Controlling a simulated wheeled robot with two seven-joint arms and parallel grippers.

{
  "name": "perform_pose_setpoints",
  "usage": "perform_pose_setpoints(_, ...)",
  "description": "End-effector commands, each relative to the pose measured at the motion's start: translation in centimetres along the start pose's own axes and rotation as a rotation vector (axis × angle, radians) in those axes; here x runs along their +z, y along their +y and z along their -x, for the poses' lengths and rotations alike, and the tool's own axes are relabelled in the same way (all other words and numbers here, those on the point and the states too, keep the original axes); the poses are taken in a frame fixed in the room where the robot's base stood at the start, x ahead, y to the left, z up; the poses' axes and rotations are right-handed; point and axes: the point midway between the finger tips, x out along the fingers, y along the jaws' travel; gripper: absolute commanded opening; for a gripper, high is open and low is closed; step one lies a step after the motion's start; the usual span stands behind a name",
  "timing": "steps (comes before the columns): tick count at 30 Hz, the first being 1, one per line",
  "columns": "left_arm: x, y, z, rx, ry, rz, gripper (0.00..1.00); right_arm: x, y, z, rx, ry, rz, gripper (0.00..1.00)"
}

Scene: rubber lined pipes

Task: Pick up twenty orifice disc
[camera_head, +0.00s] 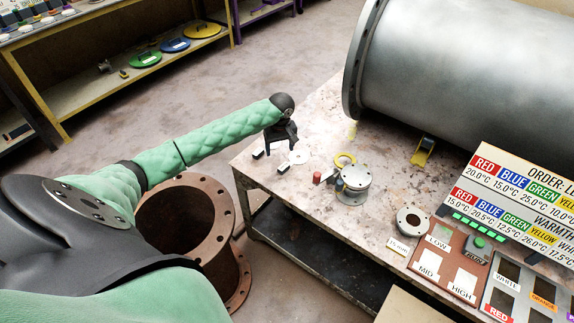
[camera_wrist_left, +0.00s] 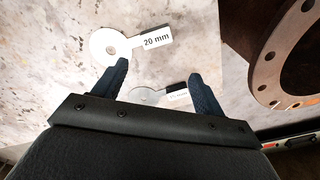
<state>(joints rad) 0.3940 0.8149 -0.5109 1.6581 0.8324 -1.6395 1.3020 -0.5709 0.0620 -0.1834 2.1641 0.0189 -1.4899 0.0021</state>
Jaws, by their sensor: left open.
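A white disc (camera_wrist_left: 104,46) with a tab marked "20 mm" (camera_wrist_left: 155,42) lies flat on the worktable in the left wrist view, just beyond the left finger in that picture. In the head view one white disc (camera_head: 300,157) lies near the table's left edge, beside my left gripper (camera_head: 270,161). My left gripper, also in the wrist view (camera_wrist_left: 158,72), is open and empty, pointing down at the table. My right gripper is out of view.
A rusty flanged pipe (camera_head: 225,225) stands on the floor left of the table.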

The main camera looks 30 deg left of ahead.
Motion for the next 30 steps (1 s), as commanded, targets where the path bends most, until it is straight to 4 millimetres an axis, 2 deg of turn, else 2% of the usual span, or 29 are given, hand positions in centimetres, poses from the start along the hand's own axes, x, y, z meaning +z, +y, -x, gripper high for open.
perform_pose_setpoints(6,0.9,0.3,-0.1,0.010,-0.057,0.343,0.71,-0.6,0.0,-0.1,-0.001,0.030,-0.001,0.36)
perform_pose_setpoints(12,0.8,0.4,-0.1,0.008,-0.056,0.508,0.71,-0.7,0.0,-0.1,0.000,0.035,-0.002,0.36)
perform_pose_setpoints(17,0.9,0.4,-0.9,0.006,-0.057,0.535,0.71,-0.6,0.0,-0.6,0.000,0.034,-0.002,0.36)
perform_pose_setpoints(26,1.0,0.5,-3.1,0.006,-0.056,0.532,0.71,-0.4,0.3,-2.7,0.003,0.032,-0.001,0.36)
perform_pose_setpoints(30,1.1,0.6,-4.3,0.005,-0.056,0.532,0.71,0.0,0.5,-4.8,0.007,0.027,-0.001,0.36)
